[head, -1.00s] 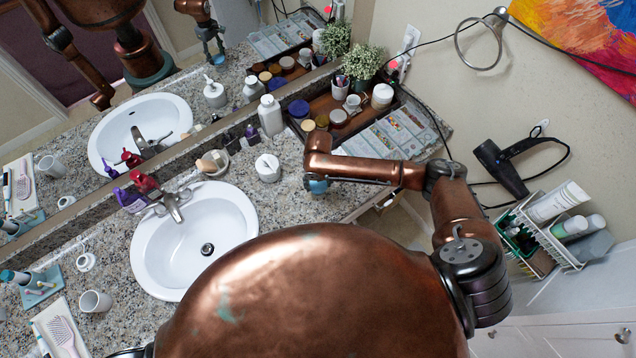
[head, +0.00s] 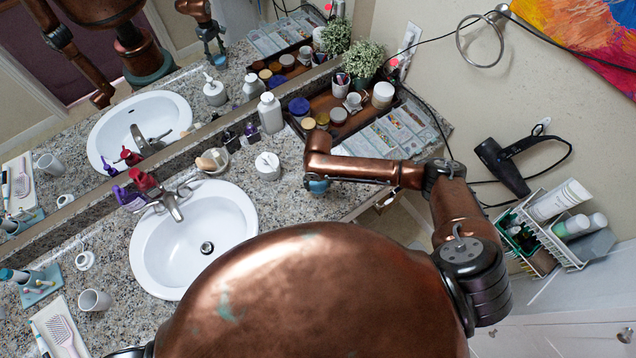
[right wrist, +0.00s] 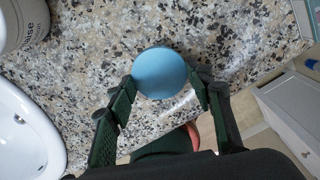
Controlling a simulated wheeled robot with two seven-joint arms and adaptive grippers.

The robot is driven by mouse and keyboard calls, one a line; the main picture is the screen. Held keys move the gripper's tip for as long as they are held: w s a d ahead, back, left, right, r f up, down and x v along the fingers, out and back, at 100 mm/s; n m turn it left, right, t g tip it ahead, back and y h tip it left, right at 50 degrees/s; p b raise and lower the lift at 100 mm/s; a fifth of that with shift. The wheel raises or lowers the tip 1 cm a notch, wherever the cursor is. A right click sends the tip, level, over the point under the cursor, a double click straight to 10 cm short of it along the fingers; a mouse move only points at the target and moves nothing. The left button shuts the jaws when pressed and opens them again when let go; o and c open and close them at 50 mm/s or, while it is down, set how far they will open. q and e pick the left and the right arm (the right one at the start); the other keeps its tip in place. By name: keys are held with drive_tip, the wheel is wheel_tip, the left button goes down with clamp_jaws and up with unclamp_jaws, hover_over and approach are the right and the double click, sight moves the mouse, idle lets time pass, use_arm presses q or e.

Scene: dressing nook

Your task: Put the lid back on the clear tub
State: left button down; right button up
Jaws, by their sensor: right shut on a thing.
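A round, flat blue lid (right wrist: 160,73) sits between the fingertips of my right gripper (right wrist: 158,88) in the right wrist view. The fingers are shut on its sides, and it is over the speckled counter near the front edge. In the head view the blue lid (head: 318,186) shows as a small patch below the end of my right arm, right of the basin. I cannot make out a clear tub; whether one is under the lid is hidden. My left gripper is not in view.
A white jar (head: 268,166) stands just left of my right gripper, and the white basin (head: 160,262) lies farther left. A dark tray (head: 322,104) of jars and a clear-lidded organizer (head: 398,128) are behind. The counter's front edge is close.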

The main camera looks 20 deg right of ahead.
drive_tip(key=shift+p, duration=0.3)
drive_tip(key=shift+f, duration=0.85)
idle(1.6)
drive_tip(key=o, duration=0.8)
drive_tip(key=shift+o, duration=0.4)
drive_tip(key=shift+o, duration=1.4)
drive_tip(key=shift+r, duration=0.15)
wheel_tip(320, 180, up, 4)
drive_tip(key=p, duration=0.4)
drive_tip(key=shift+r, duration=0.2)
